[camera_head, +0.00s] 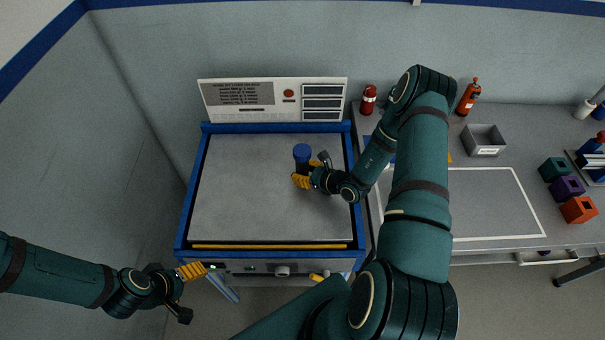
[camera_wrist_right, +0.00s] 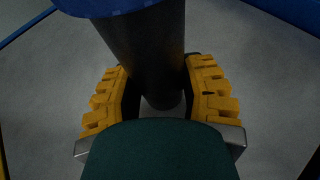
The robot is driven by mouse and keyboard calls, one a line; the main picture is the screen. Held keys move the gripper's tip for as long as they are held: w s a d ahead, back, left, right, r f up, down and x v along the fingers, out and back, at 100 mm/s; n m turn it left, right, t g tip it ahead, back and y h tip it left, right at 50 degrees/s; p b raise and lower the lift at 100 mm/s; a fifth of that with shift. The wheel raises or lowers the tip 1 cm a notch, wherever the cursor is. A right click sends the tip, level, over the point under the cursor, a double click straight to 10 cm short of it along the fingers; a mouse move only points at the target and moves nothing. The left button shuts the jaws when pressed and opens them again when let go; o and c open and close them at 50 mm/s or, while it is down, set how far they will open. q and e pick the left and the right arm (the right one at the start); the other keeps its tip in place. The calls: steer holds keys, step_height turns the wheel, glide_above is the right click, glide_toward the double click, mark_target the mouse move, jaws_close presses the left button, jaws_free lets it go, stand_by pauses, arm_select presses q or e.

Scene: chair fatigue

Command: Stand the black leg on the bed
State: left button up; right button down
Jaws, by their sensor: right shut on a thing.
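The black leg (camera_wrist_right: 150,52) stands about upright with a blue cap (camera_head: 302,152) at its top. It is over the grey bed (camera_head: 235,190) of the blue-framed machine, right of the bed's middle. My right gripper (camera_head: 309,176) is shut on the leg, with its yellow fingers on both sides of it, as the right wrist view (camera_wrist_right: 162,95) shows. The leg's lower end is near or on the bed surface; I cannot tell whether it touches. My left gripper (camera_head: 200,276) is off the machine's front left corner, clear of the leg; its finger opening is unclear.
A panel (camera_head: 245,93) with displays and a red button stands behind the bed. A yellow bar (camera_head: 270,246) runs along its front edge. The bench at right holds a grey tray (camera_head: 484,140) and coloured blocks (camera_head: 567,188). The bed's left half is clear.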

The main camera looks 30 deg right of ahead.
steer(key=shift+f, duration=0.5)
steer(key=shift+f, duration=0.2)
steer(key=c, duration=0.5)
jaws_free()
steer(key=shift+r, duration=0.1)
